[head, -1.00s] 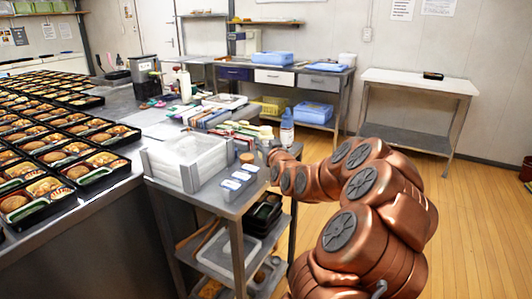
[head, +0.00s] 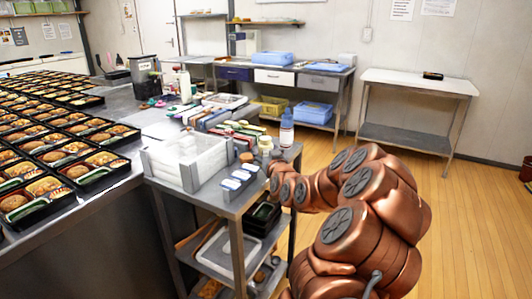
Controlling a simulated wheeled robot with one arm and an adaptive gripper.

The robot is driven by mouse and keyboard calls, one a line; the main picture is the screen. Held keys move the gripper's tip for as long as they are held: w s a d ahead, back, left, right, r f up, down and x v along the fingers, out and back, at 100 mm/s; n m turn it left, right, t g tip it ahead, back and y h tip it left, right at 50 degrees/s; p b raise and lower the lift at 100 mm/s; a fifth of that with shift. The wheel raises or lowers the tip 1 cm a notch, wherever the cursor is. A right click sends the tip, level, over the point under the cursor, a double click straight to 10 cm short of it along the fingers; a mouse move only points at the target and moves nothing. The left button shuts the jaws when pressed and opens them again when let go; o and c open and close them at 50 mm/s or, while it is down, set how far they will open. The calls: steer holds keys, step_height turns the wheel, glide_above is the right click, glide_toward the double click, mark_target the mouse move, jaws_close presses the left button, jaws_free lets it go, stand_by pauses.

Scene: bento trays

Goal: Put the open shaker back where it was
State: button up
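A small pale bottle or shaker (head: 265,144) stands upright on the top of the metal cart (head: 222,208), near its right edge. I cannot tell for sure that it is the open shaker, as its top is too small to read. A jar with a brown top (head: 246,158) stands just left of it. My copper arm reaches in from the lower right. Its far end, by my gripper (head: 272,172), is at the cart's right edge, just below the pale bottle in the picture. The fingers cannot be made out, so any grip is hidden.
On the cart are a clear-walled bin (head: 186,163), several blue-and-white small boxes (head: 238,178) and a white bottle with a blue label (head: 287,130). Bento trays (head: 50,207) fill the counter at left.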

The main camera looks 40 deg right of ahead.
steer(key=shift+r, duration=0.1)
steer(key=shift+r+p, duration=0.2)
steer(key=shift+p, duration=0.1)
steer(key=b+v, duration=0.9)
steer(key=v, duration=0.3)
steer(key=shift+f, duration=0.2)
stand_by(0.4)
stand_by(0.5)
